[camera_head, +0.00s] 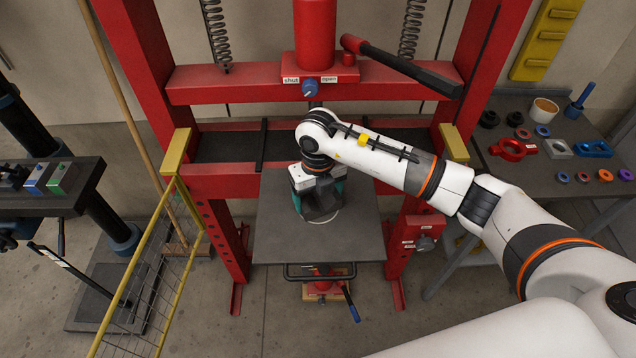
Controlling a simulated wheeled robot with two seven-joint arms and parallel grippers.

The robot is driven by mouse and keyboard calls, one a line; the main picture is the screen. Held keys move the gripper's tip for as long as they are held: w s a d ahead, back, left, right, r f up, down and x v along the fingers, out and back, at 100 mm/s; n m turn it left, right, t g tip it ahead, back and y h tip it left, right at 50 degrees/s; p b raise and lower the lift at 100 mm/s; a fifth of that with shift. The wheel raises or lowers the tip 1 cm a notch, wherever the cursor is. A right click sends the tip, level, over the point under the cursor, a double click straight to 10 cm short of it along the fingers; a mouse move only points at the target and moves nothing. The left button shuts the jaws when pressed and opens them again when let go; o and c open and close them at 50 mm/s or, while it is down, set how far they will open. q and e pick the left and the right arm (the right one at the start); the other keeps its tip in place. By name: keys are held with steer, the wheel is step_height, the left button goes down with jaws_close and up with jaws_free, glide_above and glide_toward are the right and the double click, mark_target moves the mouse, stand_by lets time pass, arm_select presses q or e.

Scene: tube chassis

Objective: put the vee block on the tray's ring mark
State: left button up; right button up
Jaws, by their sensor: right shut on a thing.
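The vee block (341,194) is a teal block under my right gripper at the back middle of the tray. My right gripper (320,195), reaching in from the right, points down and is shut on it. The gripper's white body and dark fingers hide much of the block. The tray (350,245) is a flat dark grey plate at the front of the red press. A pale arc of the ring mark (328,219) shows just in front of the block; the rest is hidden. I cannot tell whether the block touches the tray. My left gripper is not in view.
The red press frame (228,230) flanks the tray, with its crossbar (220,84) and lever (410,70) above. A yellow mesh guard (150,270) stands at left. A bench (545,165) with several small parts is at right. The tray's front is bare.

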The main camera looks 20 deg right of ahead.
mark_target(318, 202)
steer(key=shift+w, duration=0.1)
steer(key=shift+f, duration=0.1)
steer(key=o, duration=1.8)
steer(key=shift+f, duration=0.1)
steer(key=shift+c, duration=0.2)
steer(key=shift+r, duration=0.25)
step_height(318, 202, up, 12)
steer(key=b, duration=0.3)
steer(key=shift+f, duration=0.15)
